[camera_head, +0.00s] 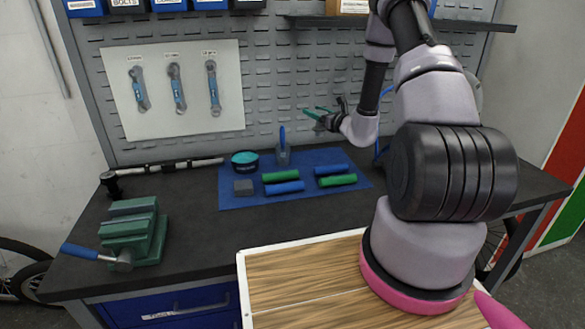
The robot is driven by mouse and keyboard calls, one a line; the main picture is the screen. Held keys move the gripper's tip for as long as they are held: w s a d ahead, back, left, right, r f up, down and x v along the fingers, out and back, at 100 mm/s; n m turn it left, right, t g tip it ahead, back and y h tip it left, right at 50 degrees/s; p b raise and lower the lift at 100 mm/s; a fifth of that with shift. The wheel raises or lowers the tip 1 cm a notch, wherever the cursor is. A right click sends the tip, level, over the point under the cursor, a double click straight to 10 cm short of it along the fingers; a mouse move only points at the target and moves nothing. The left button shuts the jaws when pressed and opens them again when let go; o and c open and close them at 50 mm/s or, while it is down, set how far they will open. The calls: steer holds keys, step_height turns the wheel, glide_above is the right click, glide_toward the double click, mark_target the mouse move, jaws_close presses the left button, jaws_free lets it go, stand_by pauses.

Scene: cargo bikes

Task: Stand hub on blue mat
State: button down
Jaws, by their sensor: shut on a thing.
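My gripper (335,118) is small in the picture, raised in front of the pegboard beyond the blue mat's back edge. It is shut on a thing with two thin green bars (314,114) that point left. The thing looks like a green-handled tool, but it is too small to name surely. The blue mat (232,203) lies flat on the dark bench. I cannot pick out a hub with certainty. A round black and teal thing (245,160), perhaps a tin, sits at the mat's back left.
On the mat are a grey block (243,187), green grips (281,176), blue grips (285,188) and a grey cup (283,157) holding something blue. A green vise (134,232) stands at left and a long wrench (163,168) lies behind it. The bench between vise and mat is clear.

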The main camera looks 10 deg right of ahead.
steer(key=shift+y, duration=0.3)
steer(key=shift+w+f, duration=0.15)
steer(key=shift+f, duration=4.7)
steer(key=shift+f, duration=0.15)
steer(key=shift+c, duration=0.6)
jaws_free()
